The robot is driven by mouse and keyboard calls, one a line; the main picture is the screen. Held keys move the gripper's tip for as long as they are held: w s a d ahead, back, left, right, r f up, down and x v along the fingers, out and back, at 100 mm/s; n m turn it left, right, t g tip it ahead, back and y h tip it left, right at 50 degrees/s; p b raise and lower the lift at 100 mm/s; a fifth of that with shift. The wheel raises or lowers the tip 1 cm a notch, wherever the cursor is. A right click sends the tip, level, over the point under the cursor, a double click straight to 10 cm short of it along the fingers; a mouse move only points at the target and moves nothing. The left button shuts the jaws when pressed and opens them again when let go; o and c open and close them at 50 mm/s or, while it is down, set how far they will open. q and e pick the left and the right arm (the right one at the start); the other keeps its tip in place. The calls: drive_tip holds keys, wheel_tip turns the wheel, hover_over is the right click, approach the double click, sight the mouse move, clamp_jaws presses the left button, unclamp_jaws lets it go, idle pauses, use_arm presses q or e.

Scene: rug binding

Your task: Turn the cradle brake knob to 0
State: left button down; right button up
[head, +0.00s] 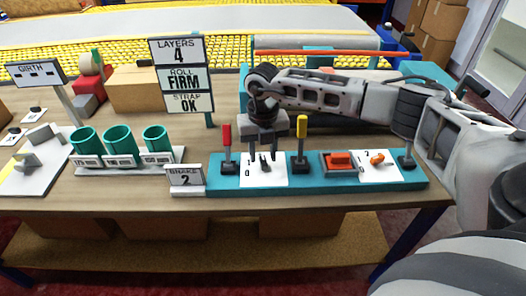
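A teal control panel (330,182) lies along the front edge of the table. A small sign (185,177) at its left end reads BRAKE 2. My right gripper (265,158) points down over a white dial plate (262,181) between the red and yellow levers. Small marks, one like a 0, show on this plate. The gripper hides most of any knob there, and I cannot tell whether its fingers touch or hold one. An orange knob (377,158) sits on a second white plate (381,173) to the right. My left gripper is not in view.
A red lever (227,145) and a yellow lever (301,140) stand close on either side of my gripper. A red button (340,160) is further right. Three green cups (120,142) stand at left. A sign post (182,77) reads LAYERS 4, ROLL FIRM, STRAP OK.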

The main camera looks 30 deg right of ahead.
drive_tip(key=shift+f, duration=0.55)
clamp_jaws()
